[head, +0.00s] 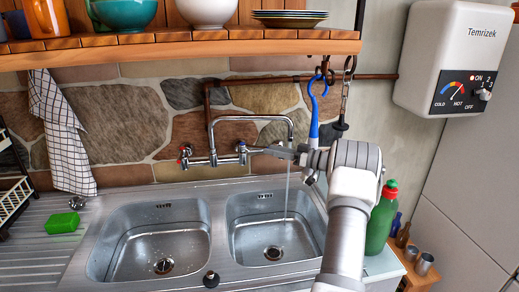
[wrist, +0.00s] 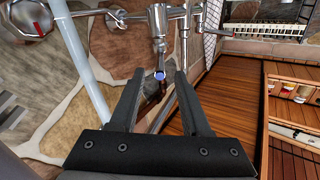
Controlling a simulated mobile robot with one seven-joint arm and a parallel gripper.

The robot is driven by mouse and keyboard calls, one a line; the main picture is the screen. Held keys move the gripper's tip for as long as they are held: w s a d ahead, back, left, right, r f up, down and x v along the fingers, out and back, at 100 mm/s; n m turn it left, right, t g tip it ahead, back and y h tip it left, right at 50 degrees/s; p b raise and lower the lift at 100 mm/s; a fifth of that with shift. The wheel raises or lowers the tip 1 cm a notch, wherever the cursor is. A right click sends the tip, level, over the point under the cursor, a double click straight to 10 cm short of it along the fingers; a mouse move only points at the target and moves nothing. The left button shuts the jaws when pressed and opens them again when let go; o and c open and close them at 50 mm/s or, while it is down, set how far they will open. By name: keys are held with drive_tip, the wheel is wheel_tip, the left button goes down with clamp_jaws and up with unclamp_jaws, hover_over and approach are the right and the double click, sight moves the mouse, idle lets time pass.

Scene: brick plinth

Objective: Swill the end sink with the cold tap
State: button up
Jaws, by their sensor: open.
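The steel sink unit has a left basin (head: 160,243) and a right basin (head: 272,228). The mixer spout (head: 250,118) arches over the right basin, and a thin stream of water (head: 287,195) falls into it. The cold tap handle (head: 241,147), marked blue, is right of the red-marked hot handle (head: 184,155). My gripper (head: 272,150) is at tap height just right of the cold handle. In the wrist view my gripper (wrist: 160,78) is open, with the blue-capped end of the handle (wrist: 159,75) between its fingertips. I cannot tell whether they touch.
A wooden shelf (head: 180,46) with crockery hangs above. A blue brush (head: 313,115) hangs behind my wrist. A green bottle (head: 381,220) stands right of the sink. A green sponge (head: 62,222) lies on the left drainer. A white water heater (head: 455,60) is at upper right.

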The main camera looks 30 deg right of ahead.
drive_tip(key=v, duration=0.9)
drive_tip(key=shift+s, duration=0.3)
drive_tip(key=shift+d, duration=0.15)
drive_tip(key=shift+c, duration=0.4)
idle(2.8)
